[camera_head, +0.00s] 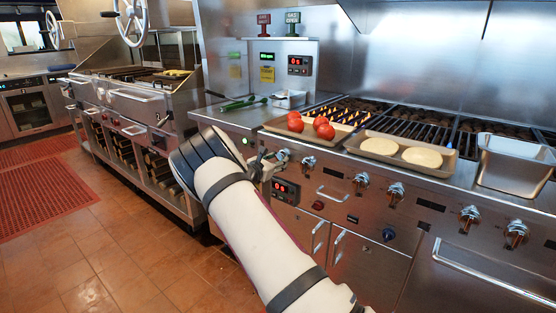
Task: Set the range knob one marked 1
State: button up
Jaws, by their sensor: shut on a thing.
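My gripper (268,165) is at the left end of the grill's front panel, partly hidden behind my own wrist. Its fingers are shut on a metal range knob (283,156), the leftmost in the row. Another knob (309,162) sits just to its right, apart from the fingers. The number marks are too small to read, so I cannot tell the knob's setting.
Above the panel stand a tray with tomatoes (271,127), a tray with pale rounds (354,151) and a steel pan (514,164). Flames show on the grate (340,112).

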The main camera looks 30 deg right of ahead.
dwell(0.4)
jog(key=o, duration=1.2)
jog(key=v, duration=1.2)
